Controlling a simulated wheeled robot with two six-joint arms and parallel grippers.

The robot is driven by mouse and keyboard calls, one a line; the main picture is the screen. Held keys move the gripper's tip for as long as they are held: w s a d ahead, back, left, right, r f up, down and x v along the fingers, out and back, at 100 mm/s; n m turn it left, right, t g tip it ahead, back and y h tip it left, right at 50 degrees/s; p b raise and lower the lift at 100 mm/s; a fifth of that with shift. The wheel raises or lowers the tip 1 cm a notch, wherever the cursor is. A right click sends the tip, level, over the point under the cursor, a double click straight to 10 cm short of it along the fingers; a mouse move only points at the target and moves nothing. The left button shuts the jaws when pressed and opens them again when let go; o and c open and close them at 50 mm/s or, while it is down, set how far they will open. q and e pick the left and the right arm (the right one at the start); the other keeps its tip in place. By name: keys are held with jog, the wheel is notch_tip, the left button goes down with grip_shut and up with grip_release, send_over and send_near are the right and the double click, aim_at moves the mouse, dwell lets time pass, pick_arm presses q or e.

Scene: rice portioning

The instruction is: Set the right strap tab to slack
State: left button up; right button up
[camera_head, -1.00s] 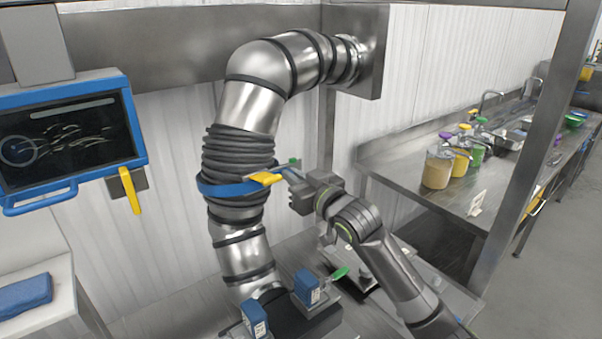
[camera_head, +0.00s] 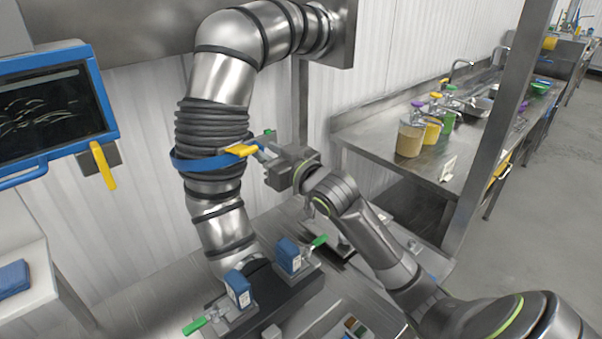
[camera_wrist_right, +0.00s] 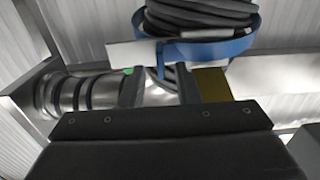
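A blue strap (camera_head: 207,163) runs around the black ribbed sleeve (camera_head: 212,122) of a steel duct. A yellow tab (camera_head: 241,150) sticks out at the strap's right side, with a small green piece (camera_head: 269,133) just behind it. My right gripper (camera_head: 263,152) is close beside the yellow tab, its fingers pointing at the strap. A dull yellow piece (camera_wrist_right: 212,85) is just right of the right finger. Contact cannot be told. My left gripper is not in view.
Below the duct are two blue blocks (camera_head: 239,288) with green-handled clamps (camera_head: 197,325). A screen in a blue frame (camera_head: 106,95) with a yellow handle (camera_head: 103,166) is at left. A steel counter (camera_head: 372,136) with several pump containers (camera_head: 410,138) stands at right.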

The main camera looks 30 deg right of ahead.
jog(key=s+d+p, duration=0.1)
jog(key=s+d, duration=0.1)
jog(key=s, duration=1.3)
jog(key=shift+s+p, duration=0.3)
jog(key=shift+s, duration=0.1)
